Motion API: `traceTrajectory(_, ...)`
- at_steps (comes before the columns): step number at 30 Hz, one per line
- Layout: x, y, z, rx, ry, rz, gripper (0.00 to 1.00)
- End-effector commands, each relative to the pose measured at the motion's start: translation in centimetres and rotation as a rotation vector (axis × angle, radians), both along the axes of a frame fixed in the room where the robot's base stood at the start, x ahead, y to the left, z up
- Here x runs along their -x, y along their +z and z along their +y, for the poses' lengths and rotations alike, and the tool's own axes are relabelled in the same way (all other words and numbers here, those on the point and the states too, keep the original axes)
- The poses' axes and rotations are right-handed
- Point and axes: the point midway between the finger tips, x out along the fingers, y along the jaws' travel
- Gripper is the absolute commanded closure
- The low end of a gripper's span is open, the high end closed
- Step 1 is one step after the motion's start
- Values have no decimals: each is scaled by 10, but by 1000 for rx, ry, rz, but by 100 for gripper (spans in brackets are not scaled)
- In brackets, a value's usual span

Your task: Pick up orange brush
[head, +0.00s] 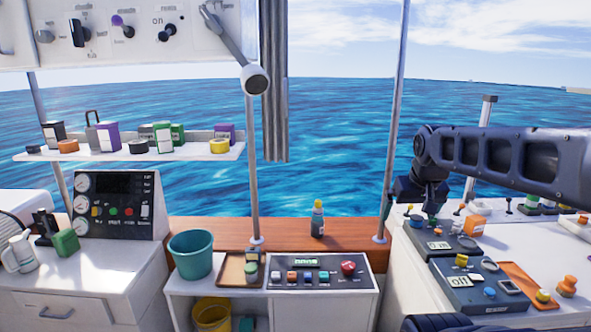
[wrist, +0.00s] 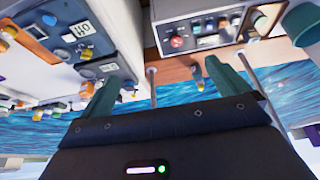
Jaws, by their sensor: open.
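An orange, knob-topped object (head: 566,286) stands on the right-hand white counter, near the picture's right edge; it looks like the orange brush, but its bristles cannot be made out. In the wrist view, an orange shape (wrist: 38,30) at the upper left may be the same object. My gripper (head: 426,200) hangs over the far left edge of that counter, well to the left of and beyond the orange object. In the wrist view my gripper (wrist: 168,90) has its two teal fingers spread wide with nothing between them.
The right counter holds control panels (head: 478,284), an orange tray (head: 520,277), an orange-and-white box (head: 476,225) and several small items. A bottle (head: 317,220) stands on the wooden ledge. A thin pole (head: 395,130) rises left of my arm. A teal bucket (head: 191,256) stands farther left.

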Motion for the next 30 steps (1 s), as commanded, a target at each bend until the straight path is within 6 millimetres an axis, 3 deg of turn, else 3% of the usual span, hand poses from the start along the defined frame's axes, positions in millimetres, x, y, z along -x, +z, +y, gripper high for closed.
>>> traceTrajectory(11, 2, -1, 2, -2, 0, -2, 0)
traceTrajectory(12, 2, -1, 2, -2, 0, -2, 2)
traceTrajectory(16, 2, -1, 2, -2, 0, -2, 28)
traceTrajectory(17, 2, -1, 2, -2, 0, -2, 30)
traceTrajectory(26, 0, -1, 0, -2, -5, -1, 30)
traceTrajectory(30, -14, 1, -10, 2, -34, 5, 30)
